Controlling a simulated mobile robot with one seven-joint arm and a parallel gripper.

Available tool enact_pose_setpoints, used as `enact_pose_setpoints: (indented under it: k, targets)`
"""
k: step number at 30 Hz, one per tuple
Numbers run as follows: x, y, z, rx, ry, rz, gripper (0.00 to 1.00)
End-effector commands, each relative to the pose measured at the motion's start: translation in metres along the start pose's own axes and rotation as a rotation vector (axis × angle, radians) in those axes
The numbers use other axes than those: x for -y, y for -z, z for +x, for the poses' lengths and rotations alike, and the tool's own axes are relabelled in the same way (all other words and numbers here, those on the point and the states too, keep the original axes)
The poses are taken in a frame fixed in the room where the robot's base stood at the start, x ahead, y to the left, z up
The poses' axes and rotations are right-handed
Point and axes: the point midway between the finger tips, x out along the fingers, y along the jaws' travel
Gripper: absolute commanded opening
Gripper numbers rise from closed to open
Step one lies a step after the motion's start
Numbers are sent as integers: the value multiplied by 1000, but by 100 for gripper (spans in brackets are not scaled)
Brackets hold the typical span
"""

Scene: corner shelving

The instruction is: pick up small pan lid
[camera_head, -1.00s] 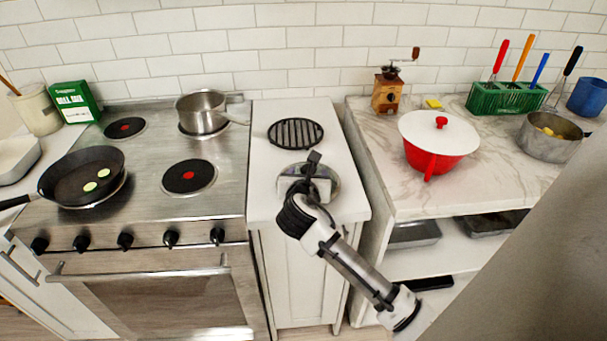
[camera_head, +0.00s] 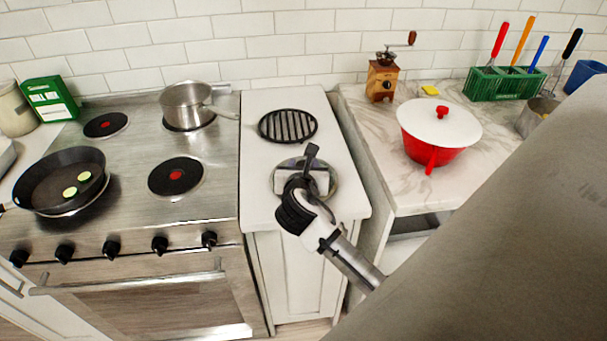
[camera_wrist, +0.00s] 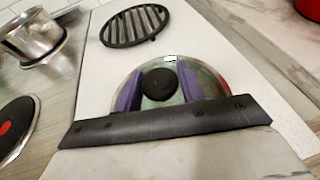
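The small pan lid (camera_head: 331,190) is a round, shiny lid lying on the narrow white counter between the stove and the shelving. In the wrist view the lid (camera_wrist: 120,78) has a round black knob (camera_wrist: 160,84) at its centre. My gripper (camera_head: 312,180) is over the lid, reaching in from the front right. In the wrist view its two purple finger pads (camera_wrist: 162,88) stand on either side of the knob, with little room between. They look open around it, though contact is hard to judge. A black bar of the gripper hides the lid's near part.
A black round grate (camera_head: 288,126) lies just behind the lid. A steel saucepan (camera_head: 188,104) and a frying pan (camera_head: 50,180) stand on the stove (camera_head: 140,215). A red pot with white lid (camera_head: 436,140) stands on the marble counter to the right.

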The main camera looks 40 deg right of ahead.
Motion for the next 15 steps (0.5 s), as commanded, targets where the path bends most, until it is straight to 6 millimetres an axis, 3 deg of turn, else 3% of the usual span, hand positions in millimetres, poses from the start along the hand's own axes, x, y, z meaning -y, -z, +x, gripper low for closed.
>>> enact_pose_setpoints:
  k: [1, 7, 15]
  targets:
    - [0, 0, 0, 0, 0, 0, 32]
    - [0, 0, 0, 0, 0, 0, 6]
    - [0, -2, 0, 2, 0, 0, 6]
